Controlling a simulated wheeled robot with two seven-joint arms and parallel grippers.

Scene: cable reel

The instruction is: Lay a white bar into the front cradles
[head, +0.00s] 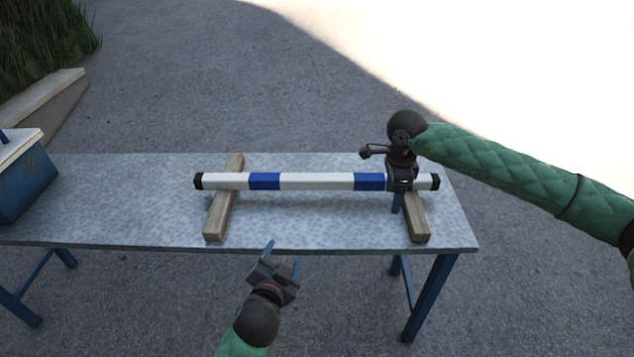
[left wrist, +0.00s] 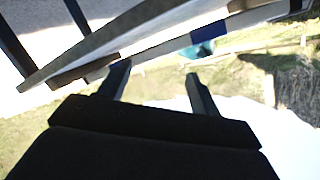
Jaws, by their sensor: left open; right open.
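The white bar (head: 317,181) has blue bands and black end caps. It lies level across two wooden blocks, the left block (head: 222,205) and the right block (head: 416,222), on the table. Any notches under the bar are hidden. My right gripper (head: 399,205) is over the bar's right part, between the right blue band and the end; its fingers are mostly hidden, and it is open. My left gripper (head: 283,255) is open and empty in front of the table's near edge, apart from the bar. In the left wrist view its two fingers (left wrist: 158,90) stand apart, with the bar (left wrist: 165,47) beyond them.
The grey table (head: 120,210) has blue legs and free room left of the left block. A blue box (head: 25,190) with a pale top stands at its left end. The near edge lies between my left gripper and the bar.

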